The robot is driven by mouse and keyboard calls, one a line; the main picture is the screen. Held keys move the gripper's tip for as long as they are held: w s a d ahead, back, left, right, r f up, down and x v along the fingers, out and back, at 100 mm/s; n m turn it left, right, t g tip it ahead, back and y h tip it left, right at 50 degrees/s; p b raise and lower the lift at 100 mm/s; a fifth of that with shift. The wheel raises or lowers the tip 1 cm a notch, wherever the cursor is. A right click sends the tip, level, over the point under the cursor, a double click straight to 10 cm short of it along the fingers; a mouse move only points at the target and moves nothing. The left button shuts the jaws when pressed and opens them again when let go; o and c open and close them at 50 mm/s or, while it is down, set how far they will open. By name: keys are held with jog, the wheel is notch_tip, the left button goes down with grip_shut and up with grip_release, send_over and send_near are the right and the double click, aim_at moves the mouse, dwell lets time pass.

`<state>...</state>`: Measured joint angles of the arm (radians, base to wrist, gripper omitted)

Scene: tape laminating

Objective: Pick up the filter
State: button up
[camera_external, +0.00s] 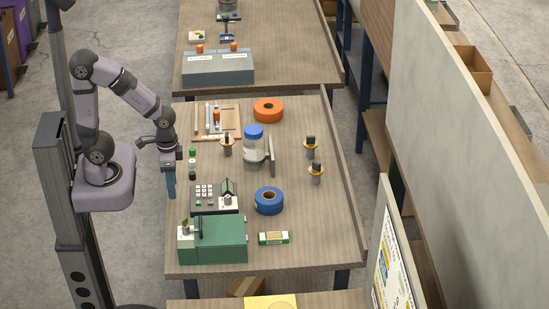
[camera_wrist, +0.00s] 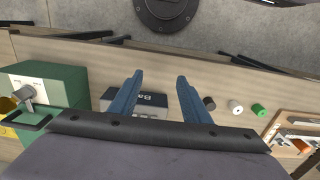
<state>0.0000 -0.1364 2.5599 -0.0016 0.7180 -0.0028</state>
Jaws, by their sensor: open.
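No thing in view is clearly marked as the filter, and I cannot tell which one it is. My gripper (camera_external: 171,190) points down at the table's left edge, apart from all of these. In the wrist view my gripper's blue fingers (camera_wrist: 160,79) are spread with nothing between them.
An orange roll (camera_external: 268,110), a blue roll (camera_external: 269,201), a green machine (camera_external: 222,243) and a keypad device (camera_external: 212,197) stand on the wooden table (camera_external: 320,240). A raised rim runs along the right side.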

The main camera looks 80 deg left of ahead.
jog(key=shift+r, duration=0.1)
notch_tip(320, 180, up, 7)
jog(key=w+a+r+t+y+b, duration=0.1)
jog(key=w+a+t+y+b, duration=0.1)
jog(key=w+a+t, duration=0.5)
jog(key=w+a+n+y+b, duration=0.15)
jog(key=w+a, duration=0.25)
jog(key=a, duration=0.8)
jog(key=w+a+r+t+y+b, duration=0.1)
jog(key=w+a+t+b, duration=0.25)
jog(key=w+a, duration=0.4)
jog(key=m+t+h+b, duration=0.1)
jog(key=m+t+h, duration=0.2)
jog(key=h, duration=0.3)
send_near(228, 137)
jog(key=w+f, duration=0.2)
jog(key=w, duration=0.1)
jog(key=shift+a+x, duration=0.2)
jog(key=shift+x, duration=0.9)
jog(key=shift+a+x, duration=0.2)
jog(key=shift+x, duration=0.95)
jog(key=shift+a+x, duration=0.2)
jog(key=shift+x, duration=0.9)
jog(key=shift+f, duration=0.1)
grip_shut()
